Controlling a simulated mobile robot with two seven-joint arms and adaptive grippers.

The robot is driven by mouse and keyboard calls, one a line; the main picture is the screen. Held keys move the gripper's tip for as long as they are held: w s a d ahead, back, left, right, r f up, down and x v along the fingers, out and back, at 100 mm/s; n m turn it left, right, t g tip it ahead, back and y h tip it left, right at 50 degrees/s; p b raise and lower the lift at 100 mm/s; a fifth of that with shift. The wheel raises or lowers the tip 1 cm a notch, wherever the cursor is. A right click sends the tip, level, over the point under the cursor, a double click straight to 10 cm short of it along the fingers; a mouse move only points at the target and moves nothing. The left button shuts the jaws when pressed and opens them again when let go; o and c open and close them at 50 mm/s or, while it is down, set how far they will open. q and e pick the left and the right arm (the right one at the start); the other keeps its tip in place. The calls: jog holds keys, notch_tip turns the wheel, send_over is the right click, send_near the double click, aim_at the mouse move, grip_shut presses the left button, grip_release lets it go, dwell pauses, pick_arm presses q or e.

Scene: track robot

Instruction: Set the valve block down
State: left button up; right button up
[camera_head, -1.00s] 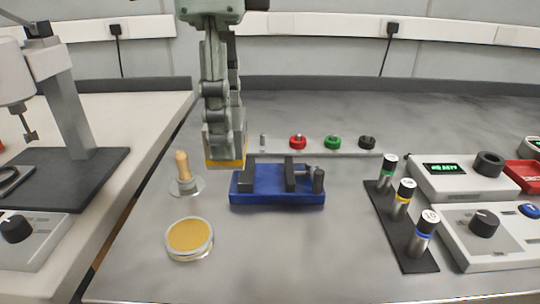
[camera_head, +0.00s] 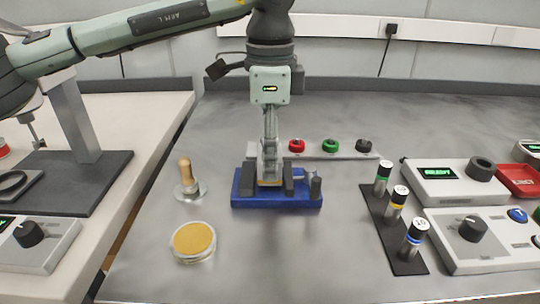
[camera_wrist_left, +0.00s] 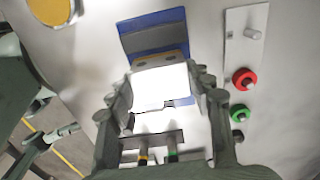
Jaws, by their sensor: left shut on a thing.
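My left gripper (camera_head: 270,170) points straight down over the blue vise (camera_head: 277,202) and is shut on the valve block. The block (camera_wrist_left: 160,84) shows in the left wrist view as a bright, washed-out body with a tan end, between the two fingers (camera_wrist_left: 163,90). In the head view a thin yellowish lower edge of the block shows between the vise's two dark upright jaws. The fingers hide most of it there. I cannot tell whether it touches the vise floor. The vise's blue base also shows in the left wrist view (camera_wrist_left: 150,24). My right gripper is not in view.
A wooden-handled tool (camera_head: 185,174) and a round tin with an amber top (camera_head: 193,240) stand left of the vise. Behind it is a pale strip with red (camera_head: 296,146), green and black rings. A black rack (camera_head: 392,238) with capped cylinders stands right. Bare bench lies in front.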

pick_arm(q)
jog(key=shift+f, duration=0.6)
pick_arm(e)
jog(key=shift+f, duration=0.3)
pick_arm(q)
jog(key=shift+f, duration=0.1)
jog(key=o, duration=1.6)
jog(key=shift+c, duration=0.2)
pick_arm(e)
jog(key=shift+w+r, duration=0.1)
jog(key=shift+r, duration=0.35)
